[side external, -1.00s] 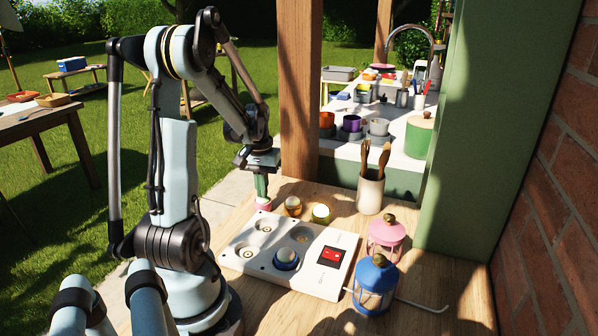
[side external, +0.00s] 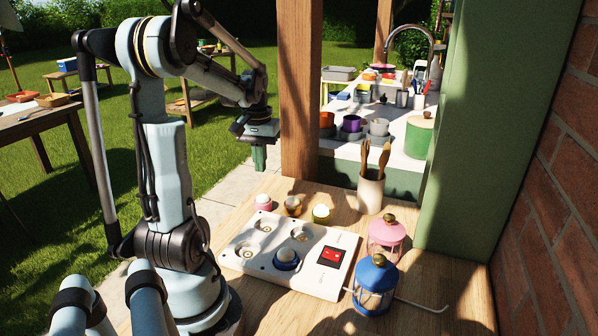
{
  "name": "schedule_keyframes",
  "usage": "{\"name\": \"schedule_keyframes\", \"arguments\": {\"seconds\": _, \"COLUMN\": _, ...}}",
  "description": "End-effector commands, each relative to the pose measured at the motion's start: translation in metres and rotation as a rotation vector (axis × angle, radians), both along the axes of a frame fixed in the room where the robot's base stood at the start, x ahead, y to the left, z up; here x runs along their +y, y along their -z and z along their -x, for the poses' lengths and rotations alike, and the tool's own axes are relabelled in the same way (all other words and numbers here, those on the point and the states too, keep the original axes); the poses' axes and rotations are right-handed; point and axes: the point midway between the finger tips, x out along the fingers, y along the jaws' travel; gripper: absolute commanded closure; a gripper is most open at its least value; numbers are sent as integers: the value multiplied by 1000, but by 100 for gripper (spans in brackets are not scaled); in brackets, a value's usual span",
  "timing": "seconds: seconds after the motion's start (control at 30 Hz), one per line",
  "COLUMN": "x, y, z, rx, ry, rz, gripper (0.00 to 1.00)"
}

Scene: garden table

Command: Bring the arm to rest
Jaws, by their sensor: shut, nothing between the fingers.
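My gripper (side external: 259,158) is shut and empty. It hangs pointing down in the air, above and behind the far left edge of the wooden table (side external: 420,310), clear of everything on it. Below it, a pink-based piece with a pale round top (side external: 263,202) stands on the table, apart from the fingers.
A white board (side external: 310,262) with round sockets and a red panel holds a blue-based piece (side external: 286,259). Two yellowish pieces (side external: 293,205) (side external: 321,213) stand behind it. A utensil pot (side external: 370,192), a pink lantern (side external: 386,238), a blue lantern (side external: 375,285) and a wooden post (side external: 299,90) stand nearby.

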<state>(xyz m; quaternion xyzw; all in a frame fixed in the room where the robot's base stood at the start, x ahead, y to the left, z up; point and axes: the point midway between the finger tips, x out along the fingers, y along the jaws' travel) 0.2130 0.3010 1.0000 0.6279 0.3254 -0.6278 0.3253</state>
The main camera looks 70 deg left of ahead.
Motion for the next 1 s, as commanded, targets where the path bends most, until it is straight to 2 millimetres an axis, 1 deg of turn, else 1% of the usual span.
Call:
{"name": "schedule_keyframes", "arguments": {"seconds": 0.1, "x": 0, "y": -4, "z": 0, "rx": 0, "ry": 0, "rz": 0, "gripper": 100}}
{"name": "schedule_keyframes", "arguments": {"seconds": 0.37, "x": -1, "y": -4, "z": 0, "rx": -1, "ry": 2, "rz": -1, "gripper": 100}}
{"name": "schedule_keyframes", "arguments": {"seconds": 0.47, "x": -10, "y": -6, "z": -8, "rx": -11, "ry": 33, "rz": -14, "gripper": 100}}
{"name": "schedule_keyframes", "arguments": {"seconds": 0.57, "x": -34, "y": -11, "z": -25, "rx": -41, "ry": 113, "rz": -52, "gripper": 100}}
{"name": "schedule_keyframes", "arguments": {"seconds": 0.67, "x": -73, "y": -18, "z": -48, "rx": -96, "ry": 235, "rz": -107, "gripper": 100}}
{"name": "schedule_keyframes", "arguments": {"seconds": 0.7, "x": -90, "y": -20, "z": -56, "rx": -123, "ry": 289, "rz": -130, "gripper": 100}}
{"name": "schedule_keyframes", "arguments": {"seconds": 0.77, "x": -117, "y": -23, "z": -66, "rx": -167, "ry": 370, "rz": -162, "gripper": 100}}
{"name": "schedule_keyframes", "arguments": {"seconds": 0.8, "x": -134, "y": -25, "z": -71, "rx": -198, "ry": 422, "rz": -181, "gripper": 100}}
{"name": "schedule_keyframes", "arguments": {"seconds": 0.87, "x": -161, "y": -26, "z": -77, "rx": -245, "ry": 501, "rz": -208, "gripper": 100}}
{"name": "schedule_keyframes", "arguments": {"seconds": 0.9, "x": -178, "y": -26, "z": -80, "rx": -279, "ry": 553, "rz": -224, "gripper": 100}}
{"name": "schedule_keyframes", "arguments": {"seconds": 0.97, "x": -204, "y": -26, "z": -83, "rx": -331, "ry": 628, "rz": -246, "gripper": 100}}
{"name": "schedule_keyframes", "arguments": {"seconds": 1.0, "x": -220, "y": -26, "z": -83, "rx": -366, "ry": 677, "rz": -257, "gripper": 100}}
